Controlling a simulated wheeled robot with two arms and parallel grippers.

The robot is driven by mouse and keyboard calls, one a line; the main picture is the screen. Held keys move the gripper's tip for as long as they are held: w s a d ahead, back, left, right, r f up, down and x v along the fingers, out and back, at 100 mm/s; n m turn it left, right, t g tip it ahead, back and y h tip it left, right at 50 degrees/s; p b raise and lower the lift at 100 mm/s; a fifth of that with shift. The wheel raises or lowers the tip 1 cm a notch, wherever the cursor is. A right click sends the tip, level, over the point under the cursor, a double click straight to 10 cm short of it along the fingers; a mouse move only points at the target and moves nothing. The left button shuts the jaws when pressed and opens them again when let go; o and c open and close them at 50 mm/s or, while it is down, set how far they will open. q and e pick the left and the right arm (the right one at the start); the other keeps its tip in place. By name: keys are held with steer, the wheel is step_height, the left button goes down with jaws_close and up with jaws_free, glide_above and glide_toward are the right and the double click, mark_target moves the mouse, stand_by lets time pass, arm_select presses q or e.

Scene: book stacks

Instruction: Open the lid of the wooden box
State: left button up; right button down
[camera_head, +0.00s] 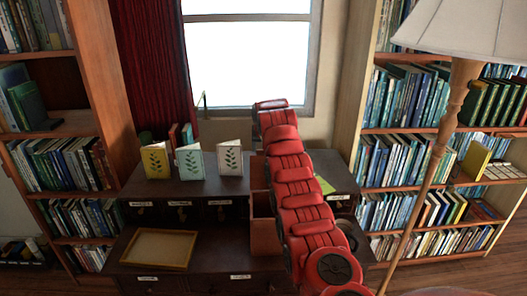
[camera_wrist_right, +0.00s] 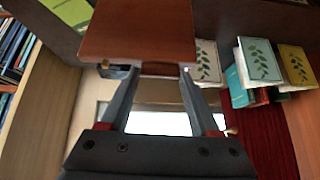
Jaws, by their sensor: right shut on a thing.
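The wooden box (camera_head: 263,238) is reddish brown and stands on the dark cabinet in the head view, mostly hidden behind my red right arm. A strip of wood (camera_head: 258,172) rises above its front, seemingly the lid. In the right wrist view a flat reddish-brown wooden panel (camera_wrist_right: 138,32), which looks like the lid, lies at the fingertips. My right gripper (camera_wrist_right: 146,70) is shut on its edge, with the fingers on either side of a small brown part. The gripper itself is hidden behind the arm in the head view. My left gripper is not in view.
The dark cabinet (camera_head: 222,262) also bears several leaf-print cards, such as the white one (camera_head: 230,161), and a shallow wooden tray (camera_head: 160,249) at the left. A green item (camera_head: 325,185) lies right of my arm. Bookshelves flank both sides; a floor lamp (camera_head: 455,100) stands at the right.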

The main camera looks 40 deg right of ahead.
steer(key=shift+w+d, duration=0.1)
steer(key=shift+d, duration=0.15)
